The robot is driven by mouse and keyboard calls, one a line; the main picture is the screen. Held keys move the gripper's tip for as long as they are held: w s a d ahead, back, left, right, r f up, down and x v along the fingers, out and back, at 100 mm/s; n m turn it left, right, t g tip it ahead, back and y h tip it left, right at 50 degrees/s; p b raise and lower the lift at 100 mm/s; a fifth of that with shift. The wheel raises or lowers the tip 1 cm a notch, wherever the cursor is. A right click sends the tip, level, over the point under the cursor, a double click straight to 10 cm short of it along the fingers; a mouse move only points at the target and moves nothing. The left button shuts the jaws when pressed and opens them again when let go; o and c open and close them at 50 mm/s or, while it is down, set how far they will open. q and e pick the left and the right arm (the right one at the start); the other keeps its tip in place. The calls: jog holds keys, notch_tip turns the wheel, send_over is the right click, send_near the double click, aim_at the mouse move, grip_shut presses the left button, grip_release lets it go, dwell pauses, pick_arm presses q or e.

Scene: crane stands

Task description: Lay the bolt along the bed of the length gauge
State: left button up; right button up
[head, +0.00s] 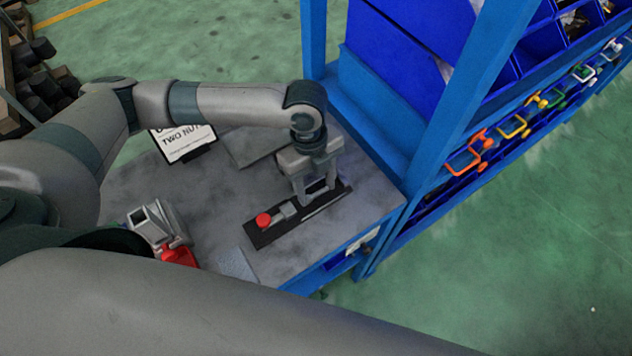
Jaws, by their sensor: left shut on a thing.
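The length gauge (262,237) is a long dark bed on the grey worktop, running from lower left to upper right. A red knob (263,220) and a small grey block (286,209) sit towards its left end. My left gripper (318,197) points down over the right half of the bed, its fingers low and close to it. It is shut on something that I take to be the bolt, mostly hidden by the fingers. A thin pale strip shows along the bed by the fingers; I cannot tell if it is bolt or gauge. My right gripper is not in view.
A grey device (146,222) with a red part (180,256) stands at the left of the worktop. A sign (186,143) and a flat grey plate (252,146) are behind. A blue rack (403,130) with bins and coloured clamps borders the right. A pale pad (236,264) lies in front.

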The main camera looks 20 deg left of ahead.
pick_arm(q)
jog(key=shift+f, duration=0.15)
jog(key=o, duration=1)
jog(key=shift+o, duration=0.2)
jog(key=shift+r, duration=0.2)
notch_tip(320, 180, up, 12)
jog(key=w+a+b, duration=0.1)
jog(key=b, duration=0.3)
jog(key=shift+a, duration=0.15)
jog(key=shift+f, duration=0.15)
